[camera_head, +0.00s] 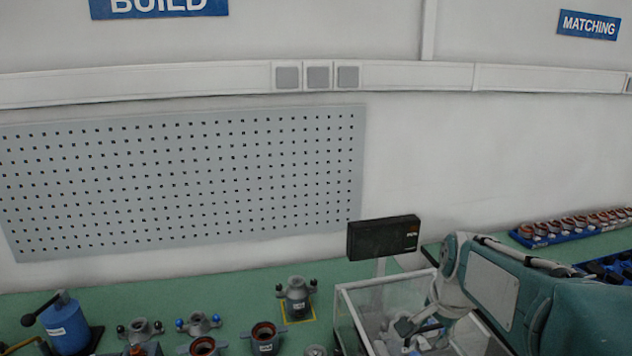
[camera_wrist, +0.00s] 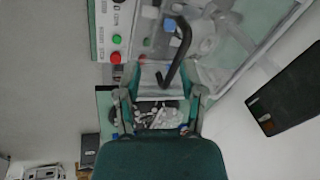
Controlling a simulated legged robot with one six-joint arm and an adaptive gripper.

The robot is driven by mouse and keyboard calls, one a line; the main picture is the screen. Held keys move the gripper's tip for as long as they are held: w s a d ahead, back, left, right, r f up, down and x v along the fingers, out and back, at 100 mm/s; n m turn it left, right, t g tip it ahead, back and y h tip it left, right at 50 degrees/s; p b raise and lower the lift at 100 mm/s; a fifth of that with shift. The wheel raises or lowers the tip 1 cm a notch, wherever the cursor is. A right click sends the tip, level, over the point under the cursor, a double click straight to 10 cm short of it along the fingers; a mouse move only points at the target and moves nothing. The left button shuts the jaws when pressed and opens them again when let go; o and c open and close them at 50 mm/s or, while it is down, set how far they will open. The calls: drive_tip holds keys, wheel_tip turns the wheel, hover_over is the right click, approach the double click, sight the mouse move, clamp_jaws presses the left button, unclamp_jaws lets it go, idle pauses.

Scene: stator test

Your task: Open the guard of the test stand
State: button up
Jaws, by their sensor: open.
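The test stand's guard (camera_head: 352,318) is a clear box with a pale frame at the lower right of the head view. It looks closed, though my arm covers much of it. The guard's clear panel also fills the upper middle of the wrist view (camera_wrist: 232,62). A black bent handle (camera_wrist: 184,42) runs down that view, its lower end between my fingers as seen there; I cannot tell whether they touch it. My gripper (camera_wrist: 160,84) is open with its green fingers apart. In the head view my gripper (camera_head: 418,325) is over the guard, partly hidden.
A control panel (camera_wrist: 115,22) with red and green buttons is beside the guard. A black display (camera_head: 384,237) stands behind it. Several grey housings (camera_head: 296,296) and a blue hand press (camera_head: 65,325) are on the green bench to the left. Blue trays (camera_head: 570,233) lie right.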

drive_tip(key=s+a+r+n+t, duration=0.1)
drive_tip(key=s+a+n, duration=0.2)
drive_tip(key=s+n, duration=0.2)
drive_tip(key=s+a+r+n+t, duration=0.1)
drive_tip(key=s+a+n, duration=0.3)
drive_tip(key=s, duration=0.7)
drive_tip(key=n, duration=0.2)
drive_tip(key=shift+s+r+n+t, duration=0.15)
drive_tip(key=shift+s+n+t, duration=0.1)
drive_tip(key=shift+n+t, duration=0.05)
drive_tip(key=shift+s+d, duration=0.1)
drive_tip(key=shift+s, duration=0.15)
drive_tip(key=c, duration=0.4)
clamp_jaws()
drive_tip(key=m+t+y, duration=0.1)
drive_tip(key=m+t, duration=0.1)
drive_tip(key=m, duration=3.1)
approach(426, 340)
drive_tip(key=x, duration=0.6)
drive_tip(key=shift+w, duration=0.15)
